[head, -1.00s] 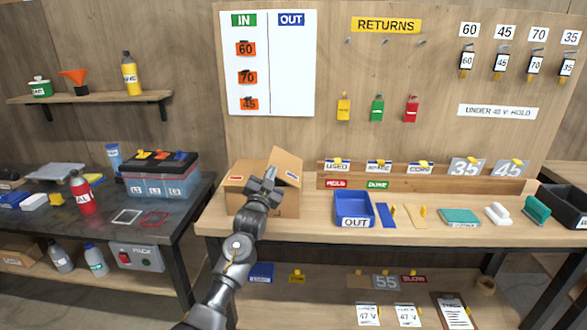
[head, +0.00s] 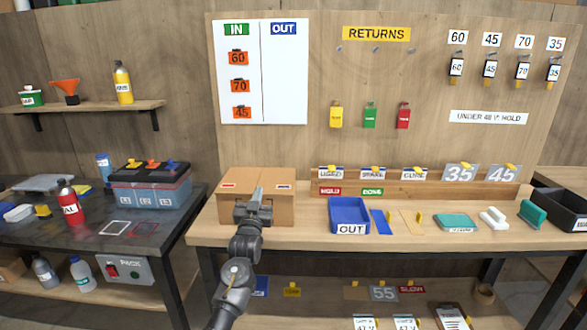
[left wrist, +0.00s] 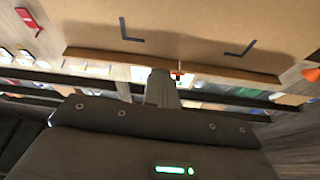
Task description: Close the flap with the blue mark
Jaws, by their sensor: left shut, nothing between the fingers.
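The cardboard box (head: 275,211) stands at the left end of the workbench. Its top shows two flaps that look flat, meeting near the middle. The left flap carries a red mark (head: 229,185). The right flap (head: 277,175) carries a blue mark (head: 283,187). My left gripper (head: 257,194) is shut and empty, in front of the box near the middle of its front top edge. Whether it touches the cardboard I cannot tell. In the left wrist view the shut fingers (left wrist: 161,85) are close to a cardboard surface (left wrist: 200,30). My right gripper is not in view.
A blue OUT bin (head: 350,228) stands on the bench to the right of the box. A wooden rack (head: 420,188) with tags runs along the back. A dark side table (head: 90,235) with a toolbox (head: 150,190) is to the left.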

